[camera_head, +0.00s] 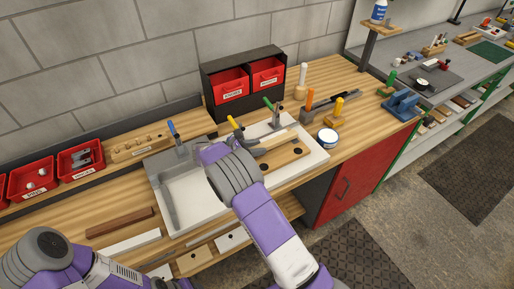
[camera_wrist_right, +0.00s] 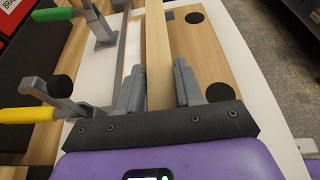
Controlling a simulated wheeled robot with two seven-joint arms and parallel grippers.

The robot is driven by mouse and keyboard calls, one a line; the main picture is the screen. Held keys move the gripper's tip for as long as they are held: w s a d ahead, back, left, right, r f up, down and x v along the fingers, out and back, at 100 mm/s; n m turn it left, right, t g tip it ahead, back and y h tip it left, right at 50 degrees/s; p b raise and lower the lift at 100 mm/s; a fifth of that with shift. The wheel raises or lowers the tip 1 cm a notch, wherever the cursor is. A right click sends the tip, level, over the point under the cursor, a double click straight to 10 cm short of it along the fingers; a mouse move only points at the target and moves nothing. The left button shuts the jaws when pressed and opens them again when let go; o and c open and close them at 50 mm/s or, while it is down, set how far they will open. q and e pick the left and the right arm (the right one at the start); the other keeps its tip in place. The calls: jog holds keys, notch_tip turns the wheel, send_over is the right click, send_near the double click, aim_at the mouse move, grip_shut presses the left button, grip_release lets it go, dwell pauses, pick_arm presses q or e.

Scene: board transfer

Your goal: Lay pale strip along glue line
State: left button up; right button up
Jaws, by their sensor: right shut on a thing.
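The pale strip (camera_wrist_right: 157,40) is a long, straight piece of light wood. My right gripper (camera_wrist_right: 158,85) is shut on it, with one finger on each side. In the head view the strip (camera_head: 277,141) lies over or just above the wooden board with dark holes (camera_head: 288,157); I cannot tell if they touch. That board also shows in the wrist view (camera_wrist_right: 198,48). No glue line can be made out. My left arm shows at the lower left of the head view, but its gripper is not in view.
Clamps with yellow (camera_wrist_right: 25,115) and green (camera_wrist_right: 50,14) handles stand close left of the strip. A white tub (camera_head: 328,136) stands at right. Red bins (camera_head: 229,85) are behind. A brown strip (camera_head: 118,222) lies at front left.

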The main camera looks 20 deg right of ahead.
jog(key=shift+f, duration=0.4)
dwell(0.4)
jog(key=o, duration=1.2)
jog(key=shift+c, duration=0.2)
jog(key=shift+a, duration=0.15)
jog(key=v, duration=0.7)
jog(key=shift+a+r, duration=0.1)
